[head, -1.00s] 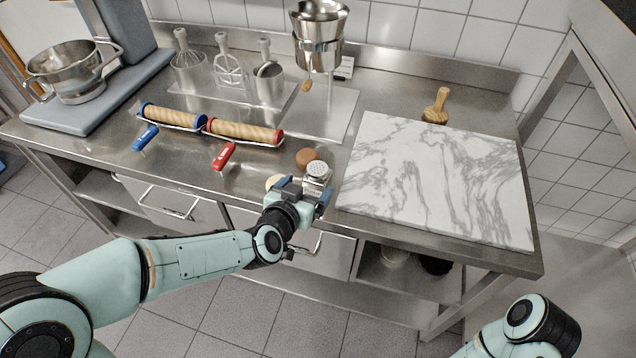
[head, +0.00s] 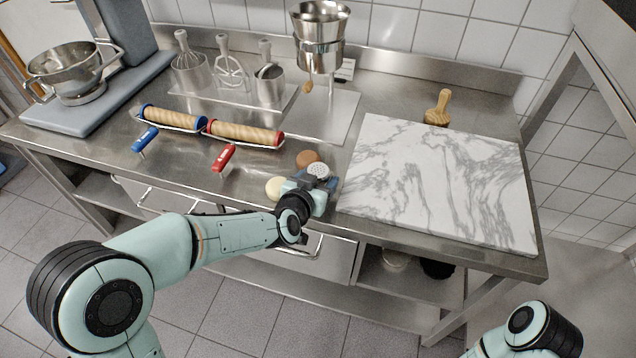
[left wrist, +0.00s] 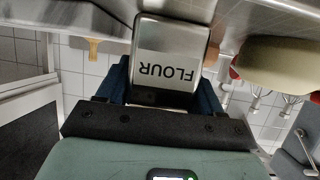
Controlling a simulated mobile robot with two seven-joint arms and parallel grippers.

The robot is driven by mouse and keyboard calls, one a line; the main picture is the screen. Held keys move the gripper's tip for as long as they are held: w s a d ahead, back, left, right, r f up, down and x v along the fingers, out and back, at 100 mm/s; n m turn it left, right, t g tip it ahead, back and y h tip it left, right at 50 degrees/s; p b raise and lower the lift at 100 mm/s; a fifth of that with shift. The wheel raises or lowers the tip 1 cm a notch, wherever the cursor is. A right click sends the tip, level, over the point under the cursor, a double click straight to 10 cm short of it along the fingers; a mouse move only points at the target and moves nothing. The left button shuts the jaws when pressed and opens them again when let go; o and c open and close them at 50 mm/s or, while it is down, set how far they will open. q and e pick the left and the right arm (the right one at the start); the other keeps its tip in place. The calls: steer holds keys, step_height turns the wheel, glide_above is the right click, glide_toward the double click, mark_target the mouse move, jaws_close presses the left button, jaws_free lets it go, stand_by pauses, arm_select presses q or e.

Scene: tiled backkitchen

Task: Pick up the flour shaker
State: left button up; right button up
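The flour shaker (head: 318,170) is a metal can with a pierced light lid, upright near the counter's front edge, left of the marble board. In the left wrist view the shaker (left wrist: 168,62) shows upside down with the word FLOUR. My left gripper (head: 318,183) is around it, with one blue finger on each side. I see no clear gap in the left wrist view, but cannot tell whether the fingers press on it. The shaker does not look raised. My right arm (head: 530,330) shows at the bottom right; its gripper is out of view.
The marble board (head: 440,185) lies close on the right. A brown round item (head: 307,158) and a cream round item (head: 276,188) are close beside the shaker. Red (head: 223,157) and blue (head: 145,139) handled tools and rolling pins (head: 245,133) lie to the left.

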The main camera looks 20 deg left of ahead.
arm_select(q)
steer(key=shift+c, duration=0.9)
steer(key=shift+r, duration=0.1)
